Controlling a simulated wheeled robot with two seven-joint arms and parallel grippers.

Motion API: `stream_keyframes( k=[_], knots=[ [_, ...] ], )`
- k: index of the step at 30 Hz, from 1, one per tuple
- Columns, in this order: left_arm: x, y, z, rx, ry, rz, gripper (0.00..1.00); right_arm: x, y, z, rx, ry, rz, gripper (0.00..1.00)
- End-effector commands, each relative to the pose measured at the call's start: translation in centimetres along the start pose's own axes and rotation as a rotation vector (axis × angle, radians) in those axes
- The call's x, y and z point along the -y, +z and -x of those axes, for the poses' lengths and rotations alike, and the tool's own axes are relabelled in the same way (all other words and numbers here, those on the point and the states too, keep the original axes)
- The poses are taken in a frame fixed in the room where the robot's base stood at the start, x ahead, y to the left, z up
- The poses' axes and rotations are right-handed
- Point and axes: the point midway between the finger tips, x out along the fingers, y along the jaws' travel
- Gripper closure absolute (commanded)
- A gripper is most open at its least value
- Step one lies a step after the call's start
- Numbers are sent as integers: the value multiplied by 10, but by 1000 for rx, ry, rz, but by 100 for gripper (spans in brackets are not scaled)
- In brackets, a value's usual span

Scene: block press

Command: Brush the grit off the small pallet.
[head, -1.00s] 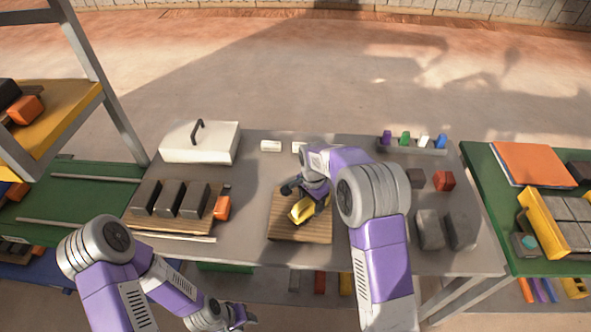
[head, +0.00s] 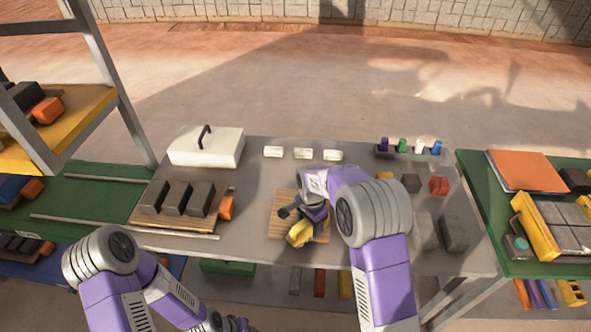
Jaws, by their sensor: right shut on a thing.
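The small wooden pallet (head: 284,203) lies on the grey table, in the middle of the head view. My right gripper (head: 307,222) is over its near part, pointing down, and is shut on a yellow brush (head: 299,234). The brush is at the pallet's near edge; its bristles are hidden, and I cannot tell whether it touches the wood. My gripper and arm cover part of the pallet. No grit can be made out at this size. My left gripper (head: 238,324) is low at the bottom edge, away from the pallet, and its fingers are barely visible.
A larger board (head: 140,216) with dark blocks and an orange block (head: 227,207) lies left. Grey blocks (head: 453,232) and a red block (head: 439,186) sit right of my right arm.

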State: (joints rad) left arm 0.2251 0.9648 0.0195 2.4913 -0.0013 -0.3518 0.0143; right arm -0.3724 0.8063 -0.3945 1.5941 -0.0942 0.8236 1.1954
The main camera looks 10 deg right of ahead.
Motion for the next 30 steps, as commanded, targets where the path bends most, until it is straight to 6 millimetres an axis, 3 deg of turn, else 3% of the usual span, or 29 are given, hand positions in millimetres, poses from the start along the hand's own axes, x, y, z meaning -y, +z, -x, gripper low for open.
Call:
stream_keyframes(
  k=[1, 15, 21, 30],
  knots=[
    [-3, 0, 8, -1, 0, 0, 57, 2, -1, 22, -3, -11, -1, 66],
    [-15, 1, 40, -1, 0, 0, 57, 0, -2, 63, -2, -9, -4, 66],
    [-19, 2, 49, -1, 0, 0, 57, -1, -3, 75, -3, -9, -6, 66],
    [-19, 2, 50, -1, 0, 0, 57, -1, -3, 77, -3, -9, -6, 66]
  ],
)
